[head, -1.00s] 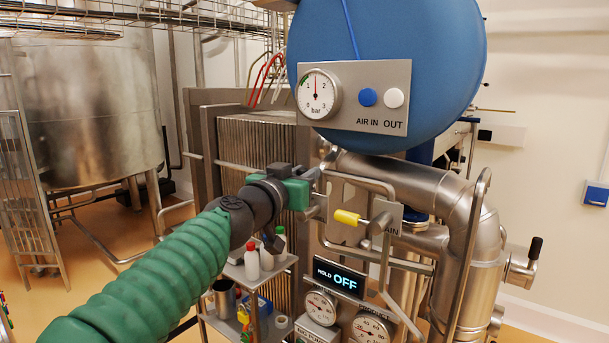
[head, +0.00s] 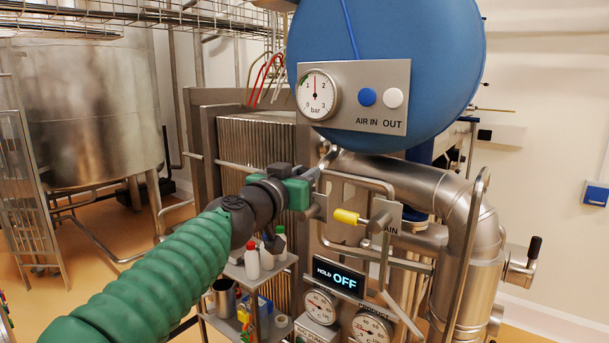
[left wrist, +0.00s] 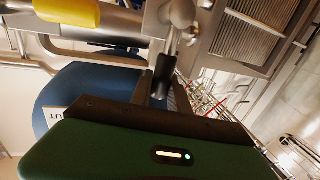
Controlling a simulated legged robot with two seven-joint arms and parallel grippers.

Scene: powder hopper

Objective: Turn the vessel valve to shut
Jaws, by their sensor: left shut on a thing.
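The vessel valve (head: 328,158) is below the blue vessel (head: 400,60), mostly hidden behind my left gripper in the head view. In the left wrist view its metal hub (left wrist: 180,14) and black-gripped lever (left wrist: 164,76) run down to the jaws. My left gripper (head: 314,176) is shut on the valve handle; the jaws (left wrist: 160,103) also show in the left wrist view. The contact itself is partly hidden by the gripper body. My right gripper is in neither view.
A yellow-handled drain valve (head: 346,216) is close to the right of my gripper. A bent metal pipe (head: 360,182) passes beside it. The gauge panel (head: 385,125) is above, and the hold display (head: 338,277) reads OFF below. A shelf with bottles (head: 258,270) stands under the arm.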

